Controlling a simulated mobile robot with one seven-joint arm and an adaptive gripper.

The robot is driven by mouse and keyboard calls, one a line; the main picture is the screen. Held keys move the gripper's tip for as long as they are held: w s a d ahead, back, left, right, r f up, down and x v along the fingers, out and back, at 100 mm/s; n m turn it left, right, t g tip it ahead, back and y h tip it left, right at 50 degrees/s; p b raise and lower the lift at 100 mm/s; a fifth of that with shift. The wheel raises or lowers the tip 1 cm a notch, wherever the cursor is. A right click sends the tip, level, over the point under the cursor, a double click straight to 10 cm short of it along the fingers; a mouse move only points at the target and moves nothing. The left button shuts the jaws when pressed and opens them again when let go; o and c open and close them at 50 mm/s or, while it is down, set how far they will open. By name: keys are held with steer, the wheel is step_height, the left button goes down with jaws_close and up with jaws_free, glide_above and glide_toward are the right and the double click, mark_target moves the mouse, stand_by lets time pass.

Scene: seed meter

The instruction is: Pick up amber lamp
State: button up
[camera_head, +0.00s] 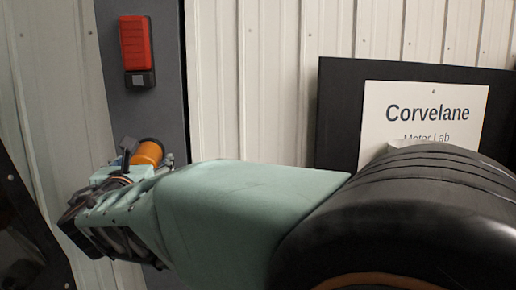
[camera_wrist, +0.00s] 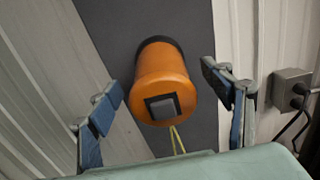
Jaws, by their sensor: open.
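The amber lamp (camera_wrist: 163,77) is an orange cylinder with a dark band at its far end and a dark square fitting on its near face, in the middle of the wrist view. My gripper (camera_wrist: 164,88) is open, with one blue-padded finger on each side of the lamp and gaps between. In the head view the lamp (camera_head: 149,152) shows just past the end of my arm, partly hidden by my gripper (camera_head: 128,158). Thin yellow strands hang below the lamp's near end in the wrist view.
A dark grey vertical panel (camera_wrist: 122,30) stands behind the lamp. A red device (camera_head: 136,43) is fixed higher on the same post. A grey outlet box (camera_wrist: 290,90) with dark cables is at the right in the wrist view. A Corvelane sign (camera_head: 425,115) hangs against the corrugated wall.

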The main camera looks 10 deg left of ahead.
steer(key=shift+w+a+r, duration=0.1)
steer(key=shift+w+r, duration=0.1)
steer(key=shift+w, duration=0.1)
steer(key=p+x, duration=0.2)
steer(key=x, duration=0.1)
steer(key=shift+w+r, duration=0.25)
steer(key=shift+w, duration=0.05)
steer(key=shift+w+a+f, duration=0.1)
steer(key=shift+w+a, duration=0.15)
steer(key=shift+w, duration=0.3)
steer(key=shift+c, duration=0.4)
steer(key=c, duration=1.3)
